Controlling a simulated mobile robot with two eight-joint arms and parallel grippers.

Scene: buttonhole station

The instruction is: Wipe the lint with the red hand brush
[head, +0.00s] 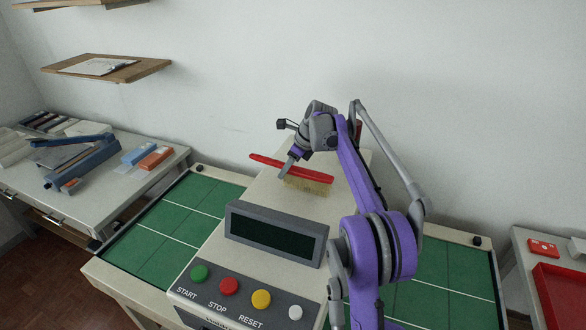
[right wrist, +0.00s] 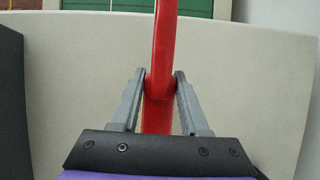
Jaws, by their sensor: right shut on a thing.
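The red hand brush (head: 265,160) is over the pale top of the machine (head: 262,190) in the head view, its pale bristles (head: 308,186) pointing down. I cannot tell whether the bristles touch the surface. My right gripper (head: 286,169) is shut on the brush's red handle. In the right wrist view the red handle (right wrist: 164,50) runs between the two fingers of the right gripper (right wrist: 160,82). I cannot make out any lint; part of the machine top is hidden by the brush and my right arm. My left gripper is not in view.
A dark display (head: 275,236) and a panel with coloured buttons (head: 229,286) stand in front of the brush. Green mats (head: 160,232) lie on both sides of the machine. A side table (head: 100,192) with blue equipment is at left, a red tray (head: 562,290) at right.

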